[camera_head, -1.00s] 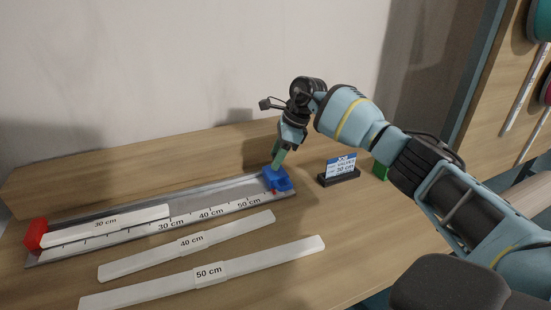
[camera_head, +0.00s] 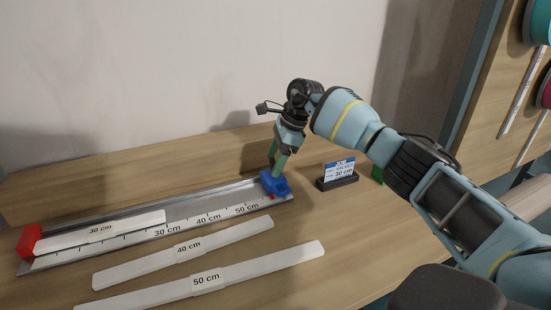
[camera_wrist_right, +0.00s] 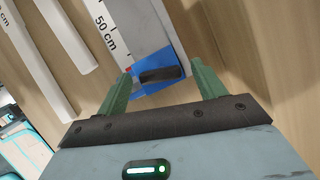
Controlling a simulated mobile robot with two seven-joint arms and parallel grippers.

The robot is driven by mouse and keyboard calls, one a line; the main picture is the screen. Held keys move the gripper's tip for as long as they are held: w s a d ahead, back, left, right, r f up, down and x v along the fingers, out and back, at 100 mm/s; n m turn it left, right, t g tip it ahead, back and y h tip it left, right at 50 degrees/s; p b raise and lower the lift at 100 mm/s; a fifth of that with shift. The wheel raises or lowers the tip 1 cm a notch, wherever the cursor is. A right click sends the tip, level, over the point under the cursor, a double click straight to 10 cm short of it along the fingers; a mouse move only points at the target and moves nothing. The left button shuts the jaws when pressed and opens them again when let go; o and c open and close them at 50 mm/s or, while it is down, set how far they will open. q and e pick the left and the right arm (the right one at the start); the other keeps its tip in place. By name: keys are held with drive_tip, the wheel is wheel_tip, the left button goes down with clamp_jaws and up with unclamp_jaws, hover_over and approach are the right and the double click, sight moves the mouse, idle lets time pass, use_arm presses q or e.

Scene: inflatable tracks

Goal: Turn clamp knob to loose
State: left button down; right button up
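The blue clamp (camera_head: 276,186) sits at the right end of the grey metal ruler track (camera_head: 197,193). A small red mark shows at its lower edge. In the right wrist view, a dark elongated knob (camera_wrist_right: 160,75) lies on the blue clamp (camera_wrist_right: 150,88). My right gripper (camera_head: 276,167) points down at the clamp from above. In the right wrist view its two green fingers (camera_wrist_right: 161,68) are apart, one on each side of the knob, with gaps visible. Whether the fingertips touch the clamp I cannot tell. My left gripper is out of view.
A red end stop (camera_head: 29,241) is at the track's left end, with a 30 cm strip (camera_head: 75,234) beside it. A 40 cm strip (camera_head: 150,258) and a 50 cm strip (camera_head: 260,268) lie in front. A job card stand (camera_head: 338,180) is right of the clamp.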

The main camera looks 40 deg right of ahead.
drive_tip(key=shift+r, duration=0.1)
drive_tip(key=shift+d+r, duration=0.15)
drive_tip(key=shift+r, duration=0.1)
drive_tip(key=v, duration=0.7)
drive_tip(key=shift+s, duration=0.1)
